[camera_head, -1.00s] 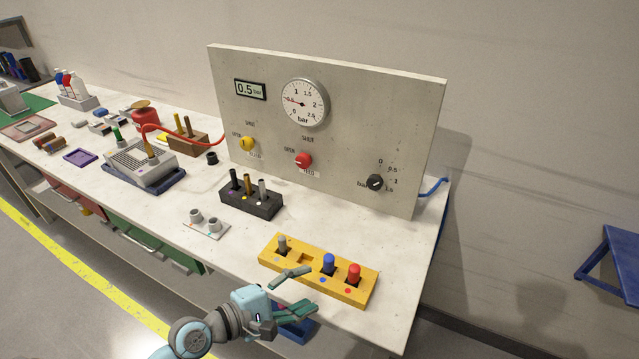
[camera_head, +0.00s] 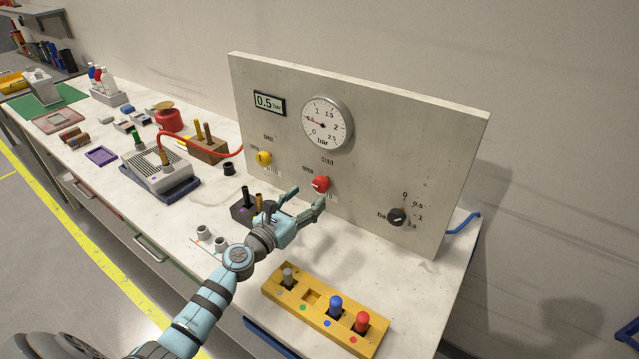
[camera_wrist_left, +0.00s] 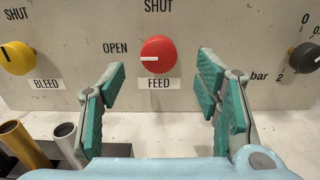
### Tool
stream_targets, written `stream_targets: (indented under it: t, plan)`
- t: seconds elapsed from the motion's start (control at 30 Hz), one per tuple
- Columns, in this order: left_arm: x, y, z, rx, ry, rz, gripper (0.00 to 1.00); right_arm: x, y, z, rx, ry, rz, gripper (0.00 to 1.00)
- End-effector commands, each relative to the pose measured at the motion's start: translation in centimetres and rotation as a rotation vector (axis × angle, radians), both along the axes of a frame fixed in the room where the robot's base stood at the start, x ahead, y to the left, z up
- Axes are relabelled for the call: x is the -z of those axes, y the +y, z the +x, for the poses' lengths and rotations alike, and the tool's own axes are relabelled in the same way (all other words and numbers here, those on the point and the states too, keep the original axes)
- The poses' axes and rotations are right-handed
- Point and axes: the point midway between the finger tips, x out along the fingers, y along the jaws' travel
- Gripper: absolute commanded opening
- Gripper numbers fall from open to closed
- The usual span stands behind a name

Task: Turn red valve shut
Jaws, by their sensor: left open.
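The red valve (camera_head: 320,184) is a round knob on the upright panel (camera_head: 365,130), labelled FEED below, OPEN on its left and SHUT above. In the left wrist view the red valve (camera_wrist_left: 159,55) shows a white mark pointing left, toward OPEN. My left gripper (camera_head: 308,202) is open and empty in front of the valve, a little below it in the head view. In the left wrist view its two fingers (camera_wrist_left: 162,95) stand apart on either side below the knob, not touching it. My right gripper is not in view.
A yellow BLEED knob (camera_head: 264,158) is left of the valve and a black knob (camera_head: 397,216) is right. A dark block with pegs (camera_head: 243,214) stands beside my left gripper. A yellow block with coloured pegs (camera_head: 300,315) lies in front. The round gauge (camera_head: 328,124) hangs above.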

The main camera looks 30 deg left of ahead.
Motion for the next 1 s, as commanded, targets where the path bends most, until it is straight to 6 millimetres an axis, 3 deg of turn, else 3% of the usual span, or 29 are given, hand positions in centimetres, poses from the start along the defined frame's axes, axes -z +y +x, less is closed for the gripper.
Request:
stream_targets:
  t: [0.1, 0.3, 0.63, 0.93, 1.0]
  plan:
    - [0.2, -0.4, 3.1, -0.001, -0.002, -0.001, 0.57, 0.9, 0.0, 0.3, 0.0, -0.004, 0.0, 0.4]
    - [0.3, -0.7, 6.0, -0.003, 0.0, 0.001, 0.57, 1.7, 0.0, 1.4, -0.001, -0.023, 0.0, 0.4]
    - [0.1, -0.8, 6.6, -0.003, 0.0, 0.003, 0.57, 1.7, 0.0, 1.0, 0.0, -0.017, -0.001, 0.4]
    - [0.1, -0.7, 6.6, -0.003, 0.0, 0.003, 0.09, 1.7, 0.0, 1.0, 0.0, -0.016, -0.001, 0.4]
    - [0.1, -0.7, 6.6, -0.003, 0.0, 0.003, 0.09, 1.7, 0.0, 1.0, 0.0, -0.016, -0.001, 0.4]
